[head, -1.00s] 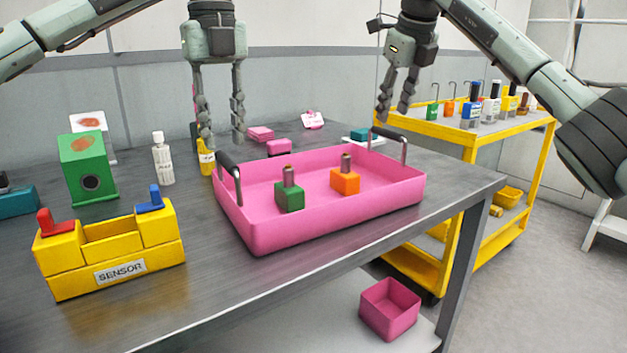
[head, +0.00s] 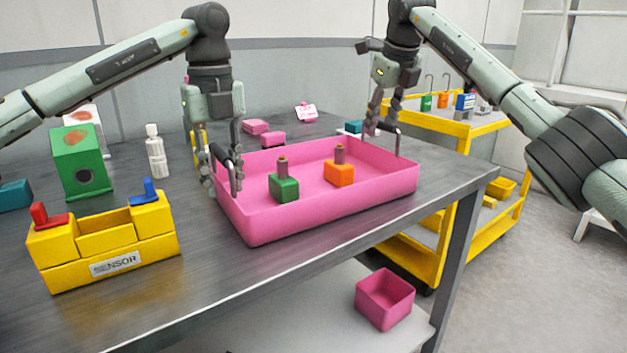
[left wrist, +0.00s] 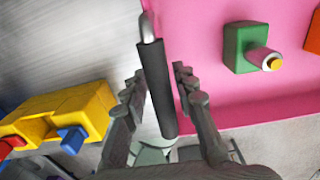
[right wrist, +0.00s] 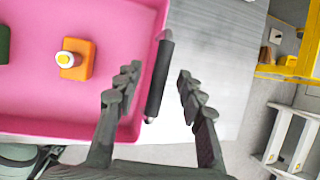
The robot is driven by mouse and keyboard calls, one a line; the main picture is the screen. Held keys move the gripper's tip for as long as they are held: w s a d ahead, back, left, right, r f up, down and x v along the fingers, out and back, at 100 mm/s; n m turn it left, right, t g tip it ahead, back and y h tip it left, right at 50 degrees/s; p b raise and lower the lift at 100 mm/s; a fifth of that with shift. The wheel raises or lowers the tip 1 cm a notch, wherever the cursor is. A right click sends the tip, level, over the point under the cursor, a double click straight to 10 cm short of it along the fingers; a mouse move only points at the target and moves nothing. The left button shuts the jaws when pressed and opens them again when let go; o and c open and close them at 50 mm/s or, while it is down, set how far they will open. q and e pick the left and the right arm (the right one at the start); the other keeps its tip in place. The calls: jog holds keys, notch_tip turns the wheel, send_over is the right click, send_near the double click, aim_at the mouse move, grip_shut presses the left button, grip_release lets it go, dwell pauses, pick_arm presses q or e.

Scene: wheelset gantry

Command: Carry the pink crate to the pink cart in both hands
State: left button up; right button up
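The pink crate (head: 275,222) sits on the grey metal table, with a dark bar handle at each end. A green block (head: 284,188) and an orange block (head: 339,172), each with a metal peg, stand inside it. My left gripper (head: 222,188) is open around the crate's left handle; in the left wrist view the handle (left wrist: 155,88) lies between the spread fingers. My right gripper (head: 380,130) is open at the right handle; in the right wrist view that handle (right wrist: 159,75) lies between its fingers, apart from them. No pink cart is in view.
A yellow cart (head: 470,130) with bottles and blocks on top stands right of the table. A yellow SENSOR block assembly (head: 105,240), a green box (head: 80,160) and a white bottle (head: 156,152) stand left of the crate. A small pink bin (head: 385,298) sits on the lower shelf.

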pick_arm(q)
jog(key=shift+f, duration=1.15)
pick_arm(e)
jog(key=shift+w+f, duration=0.3)
jog(key=shift+f, duration=0.35)
pick_arm(q)
jog(key=shift+c, duration=0.4)
pick_arm(e)
jog(key=shift+c, duration=0.3)
pick_arm(q)
jog(key=c, duration=0.5)
pick_arm(e)
jog(key=c, duration=0.5)
pick_arm(q)
grip_shut()
pick_arm(e)
grip_shut()
pick_arm(q)
jog(key=shift+r, duration=0.1)
